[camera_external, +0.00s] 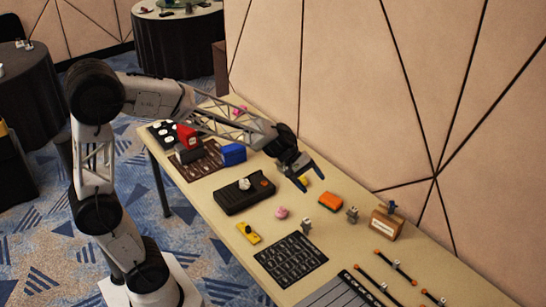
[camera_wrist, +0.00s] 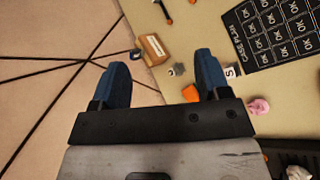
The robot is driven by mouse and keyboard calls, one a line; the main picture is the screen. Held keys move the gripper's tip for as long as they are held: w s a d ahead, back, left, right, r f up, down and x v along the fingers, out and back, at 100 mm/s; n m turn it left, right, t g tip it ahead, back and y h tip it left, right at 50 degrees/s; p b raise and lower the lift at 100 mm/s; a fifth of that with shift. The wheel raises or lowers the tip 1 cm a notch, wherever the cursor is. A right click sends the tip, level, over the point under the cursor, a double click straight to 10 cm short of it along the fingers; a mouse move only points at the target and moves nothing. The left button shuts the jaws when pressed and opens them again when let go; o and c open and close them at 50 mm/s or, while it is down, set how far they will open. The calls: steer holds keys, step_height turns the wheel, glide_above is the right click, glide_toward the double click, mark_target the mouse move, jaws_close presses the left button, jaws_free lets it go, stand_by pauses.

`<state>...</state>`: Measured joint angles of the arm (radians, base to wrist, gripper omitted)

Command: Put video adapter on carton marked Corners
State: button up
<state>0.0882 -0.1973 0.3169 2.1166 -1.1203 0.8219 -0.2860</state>
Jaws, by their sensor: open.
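The small brown carton (camera_external: 386,223) stands near the wall at the right of the external view, with a white label too small to read. It shows at the top of the wrist view (camera_wrist: 153,47). A small grey piece (camera_external: 352,214) stands left of it, also seen between my fingers in the wrist view (camera_wrist: 178,69). Another small grey-white piece (camera_external: 306,226) stands nearer the black card; its face in the wrist view (camera_wrist: 232,71) bears an S. I cannot tell which is the video adapter. My gripper (camera_external: 307,178) is open and empty above the table.
A small blue item (camera_external: 392,207) is on or behind the carton. An orange block (camera_external: 331,202), a pink item (camera_external: 282,212) and a yellow piece (camera_external: 248,233) lie nearby. A black device (camera_external: 245,194) and black card (camera_external: 290,259) lie flat. The wall borders the table.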

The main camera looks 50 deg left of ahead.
steer(key=s+a+r+m+y, duration=0.1)
steer(key=s+a+m+y, duration=0.3)
steer(key=s+a, duration=0.4)
steer(key=s+a+r+m+g+y, duration=0.1)
steer(key=s+a+m+y, duration=0.4)
steer(key=s, duration=1.6)
steer(key=a+m, duration=0.2)
steer(key=a, duration=0.1)
steer(key=shift+s+a, duration=0.25)
steer(key=shift+s, duration=0.05)
